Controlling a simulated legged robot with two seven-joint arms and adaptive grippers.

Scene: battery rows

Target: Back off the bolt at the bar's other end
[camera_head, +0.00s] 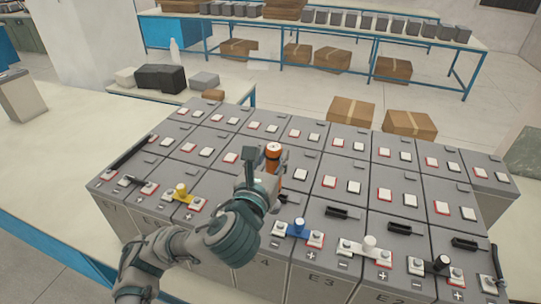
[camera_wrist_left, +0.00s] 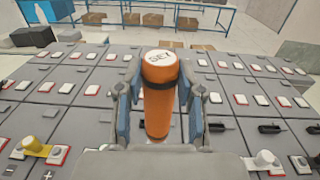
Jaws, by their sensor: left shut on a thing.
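My left gripper (camera_head: 262,170) is shut on an orange cylindrical tool (camera_head: 273,152) with a white lettered cap. In the left wrist view the tool (camera_wrist_left: 159,95) stands upright between the two fingers (camera_wrist_left: 160,100). Its lower end is hidden, so I cannot tell whether it touches a bolt. Short bars with knobs lie along the front battery row: a yellow one (camera_head: 180,196), a blue one (camera_head: 297,232), a white one (camera_head: 366,248) and a black-knobbed one (camera_head: 436,266). Which bar is meant, and its bolt, I cannot tell. My right gripper is out of view.
Rows of grey batteries (camera_head: 330,212) with red-rimmed and white terminals fill the bench. A black box (camera_head: 160,78) and grey blocks stand behind at the left. Cardboard boxes (camera_head: 350,111) sit on the floor beyond.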

